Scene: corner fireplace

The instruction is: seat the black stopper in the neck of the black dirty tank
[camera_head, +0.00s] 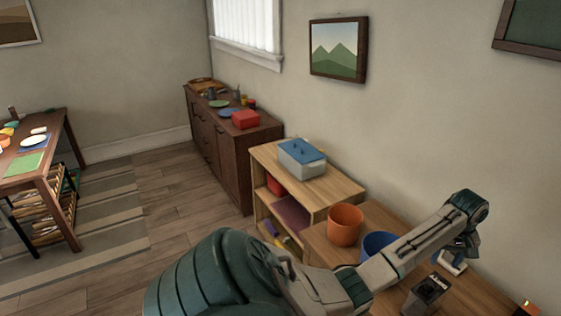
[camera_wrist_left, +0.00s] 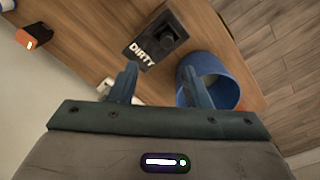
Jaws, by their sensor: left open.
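The black dirty tank (camera_head: 428,292) stands on the wooden table in the head view, lower right. In the left wrist view the tank (camera_wrist_left: 148,45) shows its white "DIRTY" lettering. A black raised part (camera_wrist_left: 168,34) stands up from its top; I cannot tell whether this is the bare neck or includes the stopper. I make out no separate black stopper. My left gripper (camera_wrist_left: 160,80) is open, with nothing seen between its fingers. In the head view the gripper (camera_head: 456,256) hangs above the table, beyond the tank. My right gripper is not in view.
A blue bin (camera_wrist_left: 222,75) stands beside the tank, with an orange pot (camera_head: 345,225) behind it. A white item (camera_wrist_left: 105,88) lies near one finger. A small orange and black object (camera_wrist_left: 33,36) is farther along the table. A shelf (camera_head: 335,185) holds a blue-lidded box (camera_head: 302,158).

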